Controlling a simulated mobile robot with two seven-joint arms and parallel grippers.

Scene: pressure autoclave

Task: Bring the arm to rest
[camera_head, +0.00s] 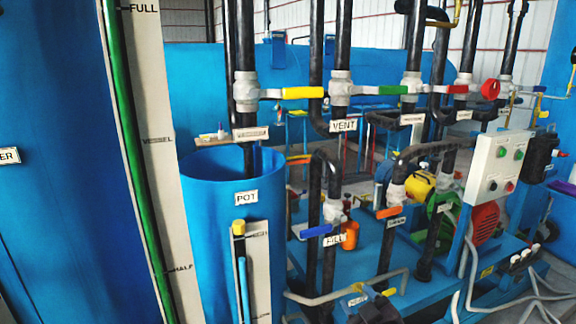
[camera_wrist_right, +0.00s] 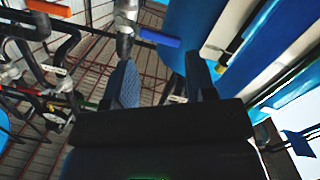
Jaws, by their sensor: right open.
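My right gripper (camera_head: 371,296) shows at the bottom edge of the head view, in front of the lower pipes and partly cut off. In the right wrist view its two fingers (camera_wrist_right: 161,75) stand apart with nothing between them. The blue valve handle (camera_head: 316,231) by the FILL label (camera_head: 335,240) is up and to the left of the gripper in the head view. It also shows beyond the fingers in the wrist view (camera_wrist_right: 160,38), apart from them. My left gripper is not in view.
A blue open-topped pot (camera_head: 205,225) and a tall blue vessel (camera_head: 60,150) stand at the left. Pipes with yellow (camera_head: 303,93), green (camera_head: 392,90) and orange (camera_head: 389,212) handles crowd the middle. A control box (camera_head: 497,165) stands at the right. Bent grey pipes run low near the gripper.

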